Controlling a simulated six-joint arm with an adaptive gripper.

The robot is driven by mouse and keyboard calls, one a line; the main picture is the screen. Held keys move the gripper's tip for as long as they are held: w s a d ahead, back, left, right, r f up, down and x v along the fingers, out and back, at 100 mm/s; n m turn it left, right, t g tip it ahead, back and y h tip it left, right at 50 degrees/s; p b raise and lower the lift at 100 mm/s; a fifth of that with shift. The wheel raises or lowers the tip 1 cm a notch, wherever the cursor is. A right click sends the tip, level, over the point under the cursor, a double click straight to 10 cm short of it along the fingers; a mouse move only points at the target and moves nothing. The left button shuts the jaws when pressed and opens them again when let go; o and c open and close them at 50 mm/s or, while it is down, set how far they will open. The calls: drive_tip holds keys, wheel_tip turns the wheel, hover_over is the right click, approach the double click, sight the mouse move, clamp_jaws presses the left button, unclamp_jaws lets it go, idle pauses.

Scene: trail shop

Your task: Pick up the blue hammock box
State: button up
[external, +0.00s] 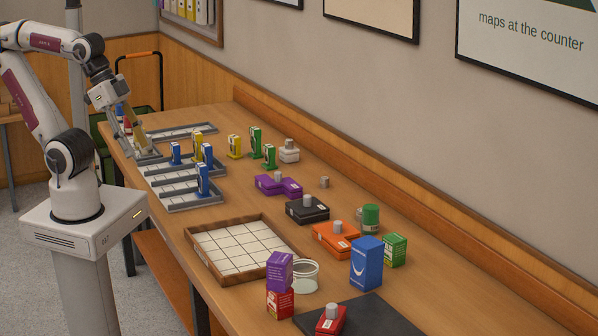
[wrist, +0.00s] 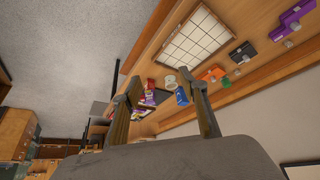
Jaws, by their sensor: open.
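A large blue box (external: 366,262) with a white curved mark, like a hammock, stands upright on the right part of the counter. It also shows small in the wrist view (wrist: 182,96), between the fingers but far beyond them. My gripper (external: 130,143) is open at the far left end of the counter, well away from that box. In the wrist view the two fingers of my gripper (wrist: 165,86) are apart with nothing held between them. Smaller blue boxes stand in the grey racks, one at the front (external: 203,179).
A green box (external: 395,250) and a green-lidded jar (external: 370,219) stand close behind the blue box. An orange case (external: 335,238) lies to its left. A purple box (external: 279,271) sits on a red one (external: 280,302). A wooden-framed gridded tray (external: 240,246) is empty.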

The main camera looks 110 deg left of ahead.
drive_tip(key=o, duration=0.3)
drive_tip(key=w+r+n+h, duration=0.1)
drive_tip(key=w+r+n, duration=0.1)
drive_tip(key=w+n, duration=0.35)
drive_tip(key=w+r+n, duration=0.2)
drive_tip(key=w+r, duration=0.1)
drive_tip(key=w, duration=0.6)
drive_tip(key=n+h, duration=0.2)
drive_tip(key=n, duration=1.8)
hover_over(363, 240)
drive_tip(key=s+a, duration=0.1)
drive_tip(key=s, duration=0.2)
wheel_tip(363, 240, down, 21)
drive_tip(key=shift+w+a+f, duration=0.15)
drive_tip(key=shift+a+f, duration=0.1)
